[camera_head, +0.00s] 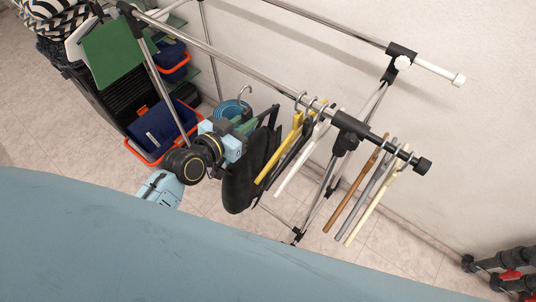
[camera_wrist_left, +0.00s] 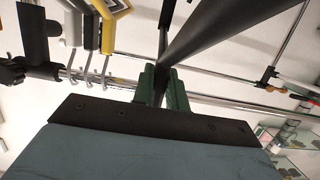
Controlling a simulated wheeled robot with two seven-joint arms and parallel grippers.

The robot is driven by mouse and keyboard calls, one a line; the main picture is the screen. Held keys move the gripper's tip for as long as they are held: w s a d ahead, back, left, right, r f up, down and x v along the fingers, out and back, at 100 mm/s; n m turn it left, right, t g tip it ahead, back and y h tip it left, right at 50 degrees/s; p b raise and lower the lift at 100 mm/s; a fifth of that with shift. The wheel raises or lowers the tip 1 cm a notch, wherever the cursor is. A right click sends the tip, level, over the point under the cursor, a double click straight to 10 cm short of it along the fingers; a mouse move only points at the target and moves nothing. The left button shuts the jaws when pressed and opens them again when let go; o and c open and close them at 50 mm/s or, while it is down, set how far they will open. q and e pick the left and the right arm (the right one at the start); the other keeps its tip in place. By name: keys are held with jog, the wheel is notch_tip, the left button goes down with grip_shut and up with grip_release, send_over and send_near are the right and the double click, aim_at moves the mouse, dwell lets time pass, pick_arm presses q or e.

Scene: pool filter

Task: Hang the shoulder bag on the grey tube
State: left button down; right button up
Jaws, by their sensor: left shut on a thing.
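The black shoulder bag (camera_head: 240,180) hangs below my left gripper (camera_head: 250,122), beside several hangers, in the head view. My left gripper has green fingers and is shut on the bag's dark strap. In the left wrist view the strap (camera_wrist_left: 205,25) runs up from between the green fingers (camera_wrist_left: 161,88). The grey tube (camera_head: 222,62) is the shiny front rail of a clothes rack, and it passes just behind and above the gripper. I cannot tell whether the strap touches it. My right gripper is not in view.
Yellow, black and white hangers (camera_head: 293,165) hang right of the bag. Brown, grey and cream hangers (camera_head: 355,205) hang at the tube's black end. A blue hanger (camera_head: 231,108) is behind the gripper. Blue bins with orange rims (camera_head: 160,130) stand left. A second rail (camera_head: 325,32) runs behind.

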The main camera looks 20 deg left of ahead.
pick_arm(q)
jog(key=s+a+p, duration=0.1)
jog(key=s+a, duration=0.2)
jog(key=s, duration=0.6)
jog(key=s+a, duration=0.3)
jog(key=s, duration=0.6)
jog(key=shift+a+p, duration=0.25)
jog(key=shift+p, duration=0.1)
jog(key=shift+w, duration=0.15)
